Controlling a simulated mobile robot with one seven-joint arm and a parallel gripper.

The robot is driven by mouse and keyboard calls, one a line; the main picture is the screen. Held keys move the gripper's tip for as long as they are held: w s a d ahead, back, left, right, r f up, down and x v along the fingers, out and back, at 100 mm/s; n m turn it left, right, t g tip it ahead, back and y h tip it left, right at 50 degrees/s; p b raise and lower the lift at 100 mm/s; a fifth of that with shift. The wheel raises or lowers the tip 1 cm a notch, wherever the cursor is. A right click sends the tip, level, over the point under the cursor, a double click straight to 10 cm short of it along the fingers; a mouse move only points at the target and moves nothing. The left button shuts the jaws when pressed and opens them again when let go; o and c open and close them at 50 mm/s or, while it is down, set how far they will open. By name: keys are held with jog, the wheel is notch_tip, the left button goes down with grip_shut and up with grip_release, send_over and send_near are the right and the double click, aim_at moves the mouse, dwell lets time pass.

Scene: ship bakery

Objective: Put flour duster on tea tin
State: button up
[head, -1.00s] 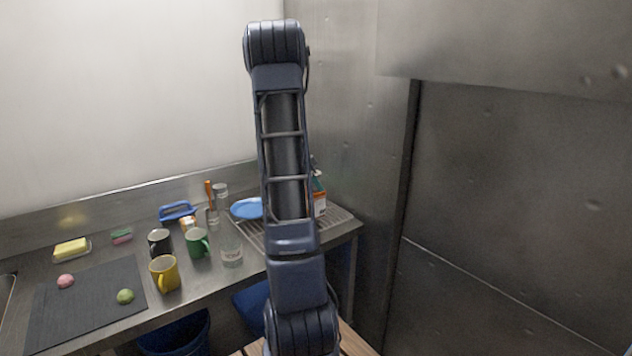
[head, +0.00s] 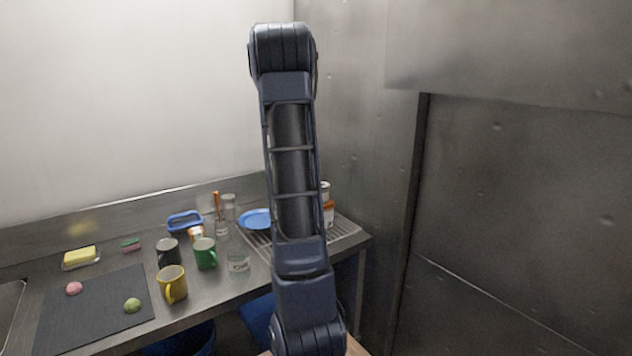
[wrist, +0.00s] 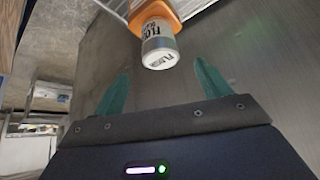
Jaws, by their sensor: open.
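In the wrist view, a white canister with dark lettering that seems to read "FLOUR" (wrist: 160,46) appears to be the flour duster. An orange part (wrist: 152,10) adjoins it at the top edge of the picture. My gripper (wrist: 162,78) is open, its two teal fingers apart and empty. The canister lies ahead of the fingertips, roughly centred between them and not touching. In the head view my gripper does not show. A small orange-and-white item (head: 195,233) stands behind the mugs; I cannot tell what it is. I cannot identify the tea tin with certainty.
A blue plate (head: 256,219) and an orange-labelled bottle (head: 328,208) are by the drying rack (head: 345,232). Walls close the back and right.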

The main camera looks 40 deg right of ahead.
jog(key=s+a+r+n+t+y, duration=0.1)
jog(key=s+a+r+n+t, duration=0.3)
jog(key=a, duration=0.6)
jog(key=s+a+r+n+y, duration=0.2)
jog(key=s+a+n, duration=0.5)
jog(key=a, duration=0.3)
jog(key=s+a+f+n+t+y, duration=0.2)
jog(key=s+a+n+t+y, duration=0.1)
jog(key=s+a+n, duration=0.9)
jog(key=s+a, duration=0.3)
jog(key=shift+f, duration=0.3)
